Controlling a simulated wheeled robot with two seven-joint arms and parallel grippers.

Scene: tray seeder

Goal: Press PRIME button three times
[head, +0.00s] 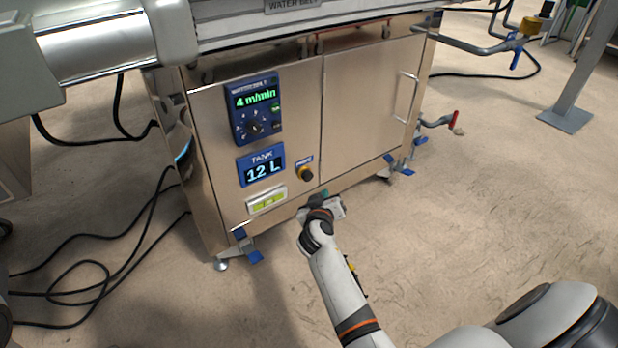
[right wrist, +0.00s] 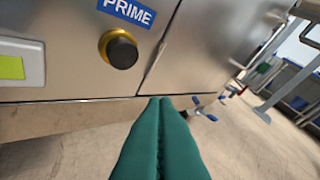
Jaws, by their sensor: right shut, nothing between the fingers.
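The PRIME button is a black knob in a brass ring (head: 306,173) low on the front of the steel cabinet, under a small blue label. In the right wrist view the black button (right wrist: 122,52) sits below the blue PRIME label (right wrist: 127,12). My right gripper (head: 320,196) is just below the button in the head view. Its green fingers (right wrist: 160,100) are shut together and empty, with tips near the cabinet's lower edge, below and to the right of the button. They do not appear to touch the button. My left gripper is not in view.
The cabinet front also holds a blue panel reading 4 m/min (head: 254,108), a TANK display reading 12 L (head: 261,165) and a yellow-green indicator (head: 267,201). A door with a handle (head: 405,97) is to the right. Black cables (head: 90,262) lie on the floor at left.

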